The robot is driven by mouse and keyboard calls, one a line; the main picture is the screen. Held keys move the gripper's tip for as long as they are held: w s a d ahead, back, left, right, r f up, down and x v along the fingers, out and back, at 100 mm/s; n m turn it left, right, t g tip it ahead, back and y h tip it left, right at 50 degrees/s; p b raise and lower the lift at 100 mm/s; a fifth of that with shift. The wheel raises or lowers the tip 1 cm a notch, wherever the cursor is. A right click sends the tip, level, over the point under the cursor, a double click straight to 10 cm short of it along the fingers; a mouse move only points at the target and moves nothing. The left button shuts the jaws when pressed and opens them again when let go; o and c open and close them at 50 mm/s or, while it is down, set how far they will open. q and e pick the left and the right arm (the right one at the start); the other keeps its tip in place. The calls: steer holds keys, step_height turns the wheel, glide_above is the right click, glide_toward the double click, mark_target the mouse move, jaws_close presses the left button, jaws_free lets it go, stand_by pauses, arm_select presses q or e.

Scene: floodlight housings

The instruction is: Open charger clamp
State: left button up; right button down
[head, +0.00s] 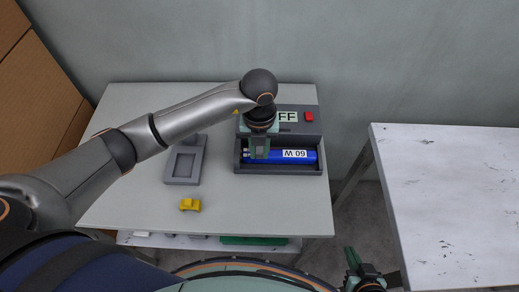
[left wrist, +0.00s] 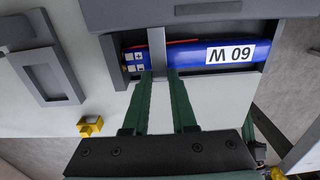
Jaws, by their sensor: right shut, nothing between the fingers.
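The grey charger (head: 318,140) stands at the right of the table, with a blue "60 W" battery (head: 300,157) lying in its bay. In the left wrist view the battery (left wrist: 195,58) lies under a narrow grey clamp strip (left wrist: 157,45) that crosses it near its terminal-marked end. My left gripper (head: 259,153) is over that end of the charger. In the left wrist view its green fingers (left wrist: 160,76) stand on either side of the strip; whether they press on it cannot be told. My right gripper (head: 351,256) is shut and empty, low in front of the table.
A grey housing with a square recess (head: 168,181) lies left of the charger. A small yellow part (head: 190,205) lies near the front edge. A red button (head: 309,117) and an "OFF" display (head: 288,117) are on the charger's back. A white table (head: 455,190) stands right, across a gap.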

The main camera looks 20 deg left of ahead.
arm_select(q)
steer(key=shift+c, duration=0.8)
steer(key=shift+w+r+p, duration=0.1)
steer(key=shift+r+p, duration=0.25)
steer(key=shift+r, duration=0.15)
steer(key=shift+a, duration=0.1)
steer(key=shift+w+r, duration=0.3)
steer(key=shift+r, duration=0.15)
steer(key=shift+a+r, duration=0.1)
